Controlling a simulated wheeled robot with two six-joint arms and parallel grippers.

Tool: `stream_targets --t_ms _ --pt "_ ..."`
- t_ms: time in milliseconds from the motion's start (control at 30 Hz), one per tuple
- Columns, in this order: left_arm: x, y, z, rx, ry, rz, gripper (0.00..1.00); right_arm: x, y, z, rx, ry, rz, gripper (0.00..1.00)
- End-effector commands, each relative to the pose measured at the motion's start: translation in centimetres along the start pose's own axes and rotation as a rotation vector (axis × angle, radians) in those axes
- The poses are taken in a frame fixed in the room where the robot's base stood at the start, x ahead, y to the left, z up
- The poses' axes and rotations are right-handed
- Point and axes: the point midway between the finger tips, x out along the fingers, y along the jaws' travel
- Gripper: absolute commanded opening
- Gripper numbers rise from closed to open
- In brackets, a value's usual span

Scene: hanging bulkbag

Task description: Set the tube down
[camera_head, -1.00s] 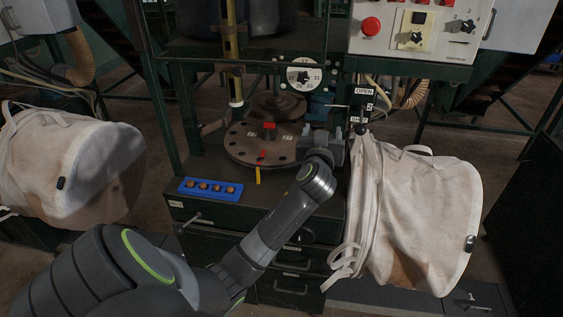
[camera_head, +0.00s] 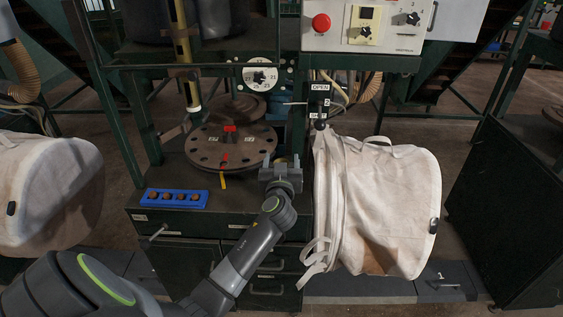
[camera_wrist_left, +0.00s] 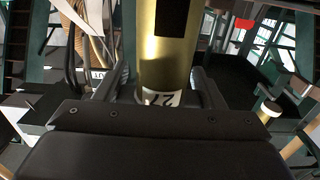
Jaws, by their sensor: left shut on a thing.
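My left gripper (camera_head: 282,163) is at the front right of the round turntable disc (camera_head: 205,157), just left of the hanging pale bag. In the left wrist view it is shut on a brass tube (camera_wrist_left: 167,60), which stands between the fingers. The tube has a dark slot and a white label with black digits near the fingers. Its ends are out of that view. In the head view I cannot make out the held tube at the gripper. My right gripper is not in view.
A pale bag (camera_head: 385,210) hangs close right of my left gripper; another pale bag (camera_head: 50,195) is at the left. A blue strip (camera_head: 174,198) with several knobs lies on the cabinet top. A control panel (camera_head: 365,25) is above.

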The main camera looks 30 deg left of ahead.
Motion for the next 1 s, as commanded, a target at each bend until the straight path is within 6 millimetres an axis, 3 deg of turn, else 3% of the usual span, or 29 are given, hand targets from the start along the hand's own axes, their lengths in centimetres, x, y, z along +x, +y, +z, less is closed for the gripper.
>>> stream_targets --t_ms 100,133,267,667,1000 --pt "0.0 0.0 0.3 0.0 0.002 0.0 0.2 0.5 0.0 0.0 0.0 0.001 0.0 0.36" --pt "0.0 0.0 0.2 0.0 0.0 0.0 0.67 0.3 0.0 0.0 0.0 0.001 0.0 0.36" --pt "0.0 0.0 0.2 0.0 0.0 0.0 0.84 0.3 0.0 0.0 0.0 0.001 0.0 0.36" --pt "0.0 0.0 -0.3 0.001 0.0 0.0 0.85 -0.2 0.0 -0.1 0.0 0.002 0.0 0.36" --pt "-5.7 0.0 0.2 -0.003 -0.003 -0.001 0.85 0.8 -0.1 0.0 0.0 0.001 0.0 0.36"
